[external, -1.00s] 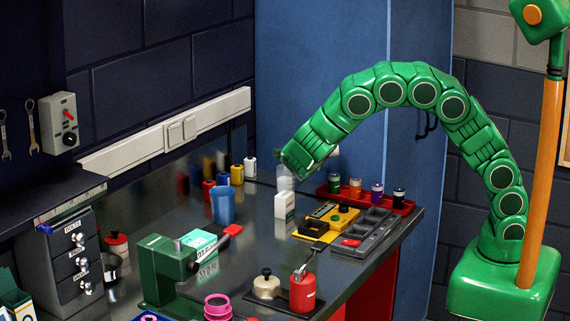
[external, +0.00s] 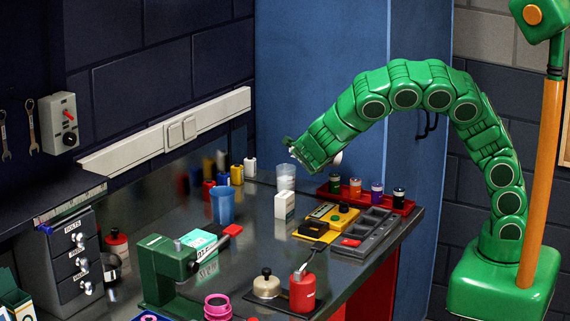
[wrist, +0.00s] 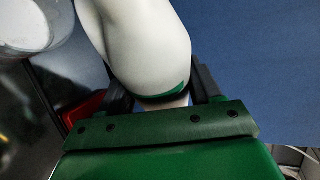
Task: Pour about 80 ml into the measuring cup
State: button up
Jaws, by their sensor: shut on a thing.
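My gripper (wrist: 163,92) is shut on a white bottle (wrist: 140,45) with a green band. In the external view my gripper (external: 306,152) is above the bench and mostly hides the bottle; only a white bit shows beside it. The bottle's mouth is not visible, and I cannot tell if anything flows. A pale round vessel, apparently this cup (wrist: 25,28), shows at upper left in the wrist view, apart from the bottle.
A small white box (external: 284,206) and a blue cup (external: 222,206) stand near the measuring cup. A red tray (external: 366,199) with several small bottles lies to the right. A yellow device (external: 325,219) and a grey tray (external: 357,238) are in front. The blue cabinet (external: 310,90) is behind.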

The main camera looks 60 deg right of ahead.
jog(key=shift+r, duration=0.1)
jog(key=shift+r+m+t+y, duration=0.3)
jog(key=shift+r+m, duration=0.1)
jog(key=shift+r, duration=0.1)
jog(key=shift+r+m, duration=0.3)
jog(key=shift+r, duration=0.05)
jog(key=shift+w+a+m+t+y, duration=0.2)
jog(key=shift+m+t+y, duration=0.2)
jog(key=shift+m+y, duration=0.15)
jog(key=shift+w+a+r+m+t+y+b, duration=0.25)
jog(key=shift+m+t+y, duration=0.1)
jog(key=shift+m, duration=0.2)
jog(key=shift+w+a+r+m+t+y+b, duration=0.1)
jog(key=shift+w+m+t+y, duration=0.1)
jog(key=shift+m+t, duration=0.25)
jog(key=shift+s+d+m+t+y, duration=0.2)
jog(key=shift+m+t+y, duration=0.1)
jog(key=shift+m, duration=0.25)
jog(key=shift+s+d+m+t+y, duration=0.1)
jog(key=shift+s+m+t+y, duration=0.15)
jog(key=shift+m, duration=0.25)
jog(key=shift+y, duration=0.25)
jog(key=shift+s+d+f+m+t+y+b, duration=0.15)
jog(key=shift+m+t+y+b, duration=0.1)
jog(key=shift+m+t, duration=0.35)
jog(key=shift+s+f+m+t+y+b, duration=0.1)
jog(key=shift+m+t+y+b, duration=0.2)
jog(key=shift+m, duration=0.4)
